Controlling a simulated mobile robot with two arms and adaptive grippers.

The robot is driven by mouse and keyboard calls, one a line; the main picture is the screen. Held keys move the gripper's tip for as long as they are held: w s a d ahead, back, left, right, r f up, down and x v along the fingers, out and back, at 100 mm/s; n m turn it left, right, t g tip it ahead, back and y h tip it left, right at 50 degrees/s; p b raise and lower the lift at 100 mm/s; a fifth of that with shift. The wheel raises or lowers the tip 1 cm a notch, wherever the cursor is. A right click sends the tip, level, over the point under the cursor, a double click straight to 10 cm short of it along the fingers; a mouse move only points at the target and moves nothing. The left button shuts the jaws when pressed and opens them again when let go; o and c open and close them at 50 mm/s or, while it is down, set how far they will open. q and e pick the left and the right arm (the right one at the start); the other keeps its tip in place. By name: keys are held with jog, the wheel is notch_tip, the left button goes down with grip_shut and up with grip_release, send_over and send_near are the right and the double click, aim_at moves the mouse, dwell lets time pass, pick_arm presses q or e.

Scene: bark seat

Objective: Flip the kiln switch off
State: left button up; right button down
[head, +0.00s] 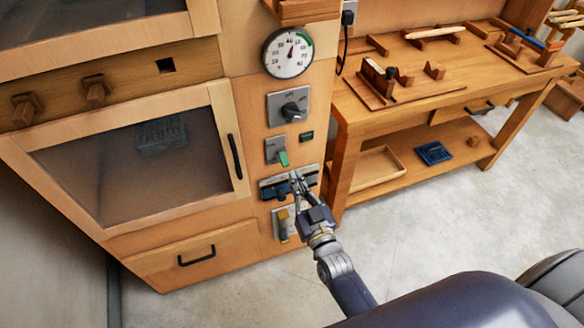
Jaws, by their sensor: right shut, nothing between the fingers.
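The kiln front is a wooden cabinet with a column of controls, and I cannot tell which one is the kiln switch. A plate with a green lever (283,158) is mid-column, the lever pointing down. Below it is a wide grey plate (310,176) with a dark blue part (272,192), partly hidden by my gripper. Lower is a plate with a yellow lever (283,223). My right gripper (295,178) is shut and empty, in front of the wide plate, just below the green lever; contact is unclear. My left gripper is out of view.
Above are a round gauge (288,53) and a dark rotary knob (292,111). A small green indicator (306,136) sits right of the green lever. A glazed door with a black handle (235,156) is left. A wooden workbench (410,105) stands right; the floor before it is clear.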

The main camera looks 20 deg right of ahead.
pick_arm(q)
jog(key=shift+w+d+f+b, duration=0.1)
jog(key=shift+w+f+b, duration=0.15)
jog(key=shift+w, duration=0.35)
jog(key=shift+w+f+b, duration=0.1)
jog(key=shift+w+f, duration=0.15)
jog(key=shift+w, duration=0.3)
pick_arm(e)
jog(key=s+f, duration=0.2)
jog(key=shift+s+f, duration=0.2)
jog(key=shift+f, duration=0.2)
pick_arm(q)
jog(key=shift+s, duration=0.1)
